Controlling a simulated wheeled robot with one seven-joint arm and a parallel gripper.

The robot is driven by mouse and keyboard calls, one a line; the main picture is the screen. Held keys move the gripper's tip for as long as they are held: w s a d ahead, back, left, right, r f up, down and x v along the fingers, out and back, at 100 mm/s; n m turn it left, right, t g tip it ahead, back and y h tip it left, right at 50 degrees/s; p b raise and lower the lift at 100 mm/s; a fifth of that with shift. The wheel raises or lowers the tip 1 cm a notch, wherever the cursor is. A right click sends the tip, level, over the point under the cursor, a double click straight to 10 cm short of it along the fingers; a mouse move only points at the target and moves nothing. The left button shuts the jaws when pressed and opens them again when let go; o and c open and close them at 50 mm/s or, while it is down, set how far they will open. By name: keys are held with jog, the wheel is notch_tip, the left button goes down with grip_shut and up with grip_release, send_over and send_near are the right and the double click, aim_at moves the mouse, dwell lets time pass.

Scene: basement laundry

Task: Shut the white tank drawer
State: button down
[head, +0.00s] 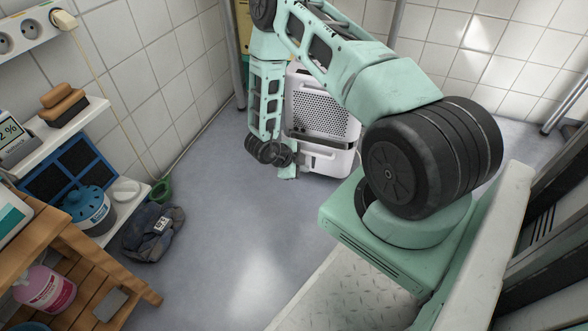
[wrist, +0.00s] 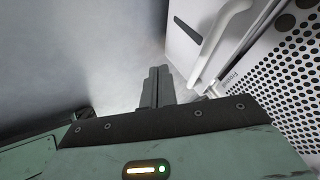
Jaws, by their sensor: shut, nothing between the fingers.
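The white dehumidifier-like unit (head: 322,105) with a perforated grille stands on the floor at the back centre. Its white tank drawer (head: 328,161) is at the bottom, with its left part hidden by my arm. How far the drawer stands out is hard to tell. In the wrist view, the drawer (wrist: 186,50) shows at the upper right, with a dark slot and a white bar handle (wrist: 210,48) beside the grille. My gripper (head: 287,174) is low at the unit's left, near the floor. In the wrist view, its fingers (wrist: 157,88) are together and empty, apart from the drawer in the picture.
A dark cloth bundle (head: 153,231) and a green cup (head: 162,190) lie on the floor at left. A wooden bench (head: 90,255) and wall shelves (head: 62,135) line the left side. The floor (head: 235,215) between is clear.

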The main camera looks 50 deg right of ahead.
aim_at(313, 148)
jog(key=d, duration=0.1)
jog(key=w+d+b, duration=0.1)
jog(key=d+r, duration=0.1)
jog(key=shift+w+d, duration=0.2)
jog(key=shift+w, duration=0.15)
jog(key=d+p, duration=0.1)
jog(key=w+d+p, duration=0.1)
jog(key=d, duration=0.1)
jog(key=d+p, duration=0.1)
jog(key=shift+w+d+r, duration=0.15)
jog(key=shift+w+d, duration=0.05)
jog(key=shift+w, duration=0.2)
jog(key=shift+w+d, duration=0.1)
jog(key=shift+d, duration=0.15)
